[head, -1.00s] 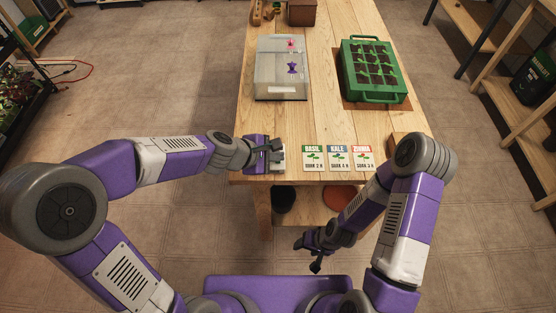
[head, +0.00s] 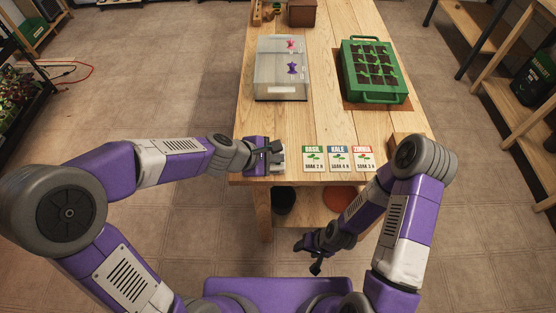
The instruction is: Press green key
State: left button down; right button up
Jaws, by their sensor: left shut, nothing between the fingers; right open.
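My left gripper (head: 275,148) is shut and empty, low over the near left corner of the wooden table (head: 325,120). A small pale device (head: 280,162) lies under and beside its fingers, mostly hidden by them. I cannot make out a green key on it, nor tell whether the fingers touch it. My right gripper (head: 317,257) is open and empty, below and in front of the table's near edge.
Basil, kale and zinnia cards (head: 339,159) lie right of the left gripper. A translucent box (head: 282,88) with pink and purple figures stands farther back. A green seedling tray (head: 374,97) sits at the back right. Bare tabletop lies between.

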aim_at(275, 165)
pick_arm(q)
jog(key=shift+r+p, duration=0.75)
jog(key=shift+r, duration=0.05)
notch_tip(275, 165, up, 5)
jog(key=p, duration=0.5)
dwell(0.6)
